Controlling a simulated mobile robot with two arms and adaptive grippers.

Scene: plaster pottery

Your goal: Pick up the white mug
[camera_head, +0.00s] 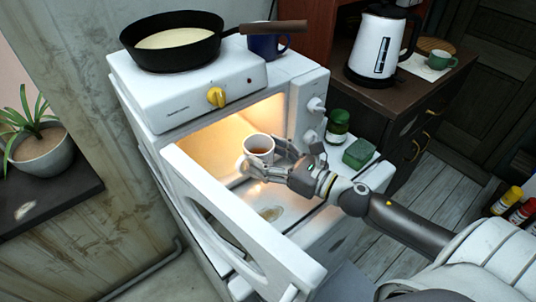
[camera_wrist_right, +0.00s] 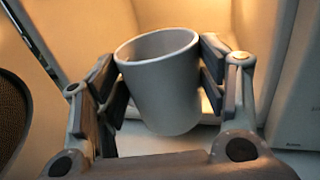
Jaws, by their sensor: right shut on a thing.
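The white mug (camera_head: 259,145) is upright at the mouth of the lit oven in the head view, with something brown inside. In the wrist view the mug (camera_wrist_right: 160,85) stands between the two finger pads, its side walls against them. My right gripper (camera_head: 272,161) is shut on the mug, reaching in from the right; it also shows in the wrist view (camera_wrist_right: 165,85). I cannot tell whether the mug's base touches the surface below. My left gripper is not in view.
The white oven (camera_head: 150,95) has its door (camera_head: 235,225) open at the front left. A black pan (camera_head: 172,45) and a blue mug (camera_head: 267,46) are on top. A green jar (camera_head: 338,122) and green block (camera_head: 359,153) sit right of the opening. A kettle (camera_head: 380,45) stands behind.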

